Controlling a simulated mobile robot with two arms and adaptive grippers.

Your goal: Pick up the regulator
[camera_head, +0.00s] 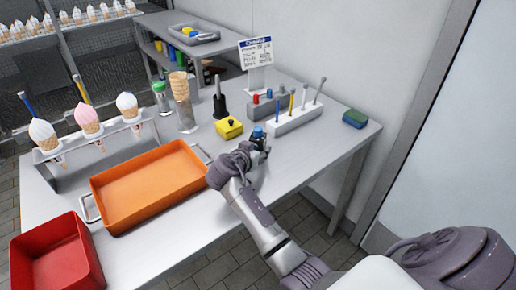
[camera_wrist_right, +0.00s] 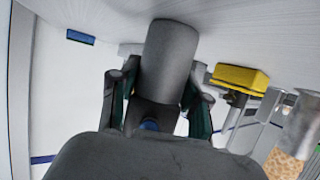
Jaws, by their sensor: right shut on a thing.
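The regulator seems to be a dark grey cylinder with a blue top (camera_head: 258,134). In the wrist view it is the large grey cylinder (camera_wrist_right: 170,55) between my fingers, with a little blue (camera_wrist_right: 150,126) low down. My right gripper (camera_head: 257,147) is shut on it near the table's front edge; the fingers also show on both sides of it in the wrist view (camera_wrist_right: 160,100). I cannot tell whether its base touches the table. My left gripper is not in view.
A white rack with upright tools (camera_head: 295,121) is to the right, an orange tray (camera_head: 150,186) to the left. A sponge (camera_head: 355,118) lies far right. Bare table (camera_head: 325,140) lies right of my gripper.

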